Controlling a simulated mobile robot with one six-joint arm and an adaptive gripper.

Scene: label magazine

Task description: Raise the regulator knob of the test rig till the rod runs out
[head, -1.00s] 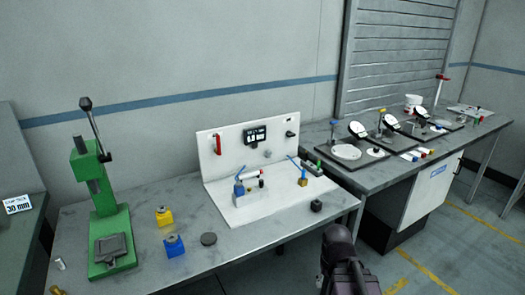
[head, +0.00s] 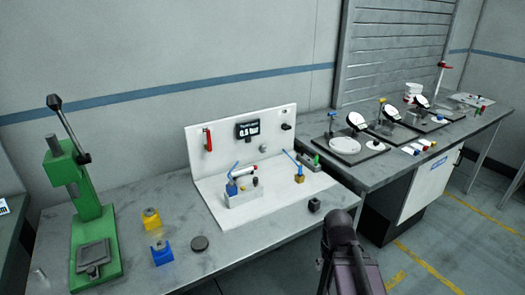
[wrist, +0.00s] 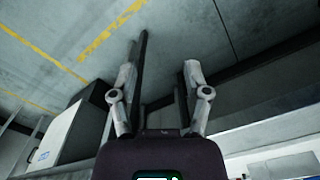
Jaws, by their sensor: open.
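The test rig is a white L-shaped panel (head: 230,180) on the grey bench. I cannot tell which one is the regulator. On its base a small cylinder (head: 244,170) lies on a light block; whether its rod is out is too small to tell. My gripper (wrist: 163,70) is open and empty in the wrist view, over the floor, away from the rig.
A green lever press (head: 90,215) stands at the bench's left. Yellow (head: 151,219) and blue (head: 161,253) blocks and a dark disc (head: 199,243) lie before the rig. A black piece (head: 314,205) sits near the right edge. Dial instruments fill the right bench (head: 405,130).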

